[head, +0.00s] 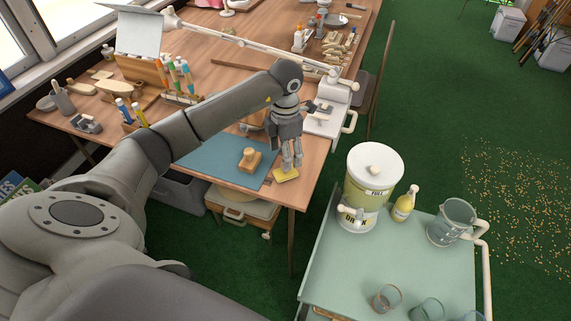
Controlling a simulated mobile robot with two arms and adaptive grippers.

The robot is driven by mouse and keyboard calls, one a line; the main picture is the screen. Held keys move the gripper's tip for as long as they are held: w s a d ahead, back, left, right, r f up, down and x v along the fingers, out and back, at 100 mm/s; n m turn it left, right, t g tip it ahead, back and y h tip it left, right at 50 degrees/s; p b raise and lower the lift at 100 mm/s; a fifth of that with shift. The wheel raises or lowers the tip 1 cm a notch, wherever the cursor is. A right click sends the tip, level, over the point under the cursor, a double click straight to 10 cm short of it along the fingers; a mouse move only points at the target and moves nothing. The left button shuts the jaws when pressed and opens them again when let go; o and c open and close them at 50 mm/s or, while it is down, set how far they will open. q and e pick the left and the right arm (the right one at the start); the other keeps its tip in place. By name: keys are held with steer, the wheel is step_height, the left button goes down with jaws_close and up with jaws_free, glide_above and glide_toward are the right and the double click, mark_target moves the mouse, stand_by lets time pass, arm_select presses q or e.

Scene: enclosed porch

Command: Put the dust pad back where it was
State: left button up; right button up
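A flat yellow pad (286,174), which looks like the dust pad, is at the right edge of the blue mat (208,160), near the table's front corner. My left gripper (291,164) points down just above it. Its fingertips overlap the pad's upper side in the head view. I cannot tell whether they grip it, or whether the pad rests on the table or is slightly raised. A wooden block with a round knob (250,159) sits on the mat, left of the pad. My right gripper is not in view.
The wooden table (308,178) holds bottles in a rack (180,80) and a white lamp arm (235,40) behind my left arm. A green cart (335,270) at the lower right carries a dispenser (372,165), a yellow bottle (404,204), a pitcher (452,222) and glasses.

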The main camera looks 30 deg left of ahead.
arm_select(q)
step_height(320, 180, up, 6)
steer(key=shift+f+b, duration=0.1)
steer(key=shift+b, duration=0.2)
stand_by(0.3)
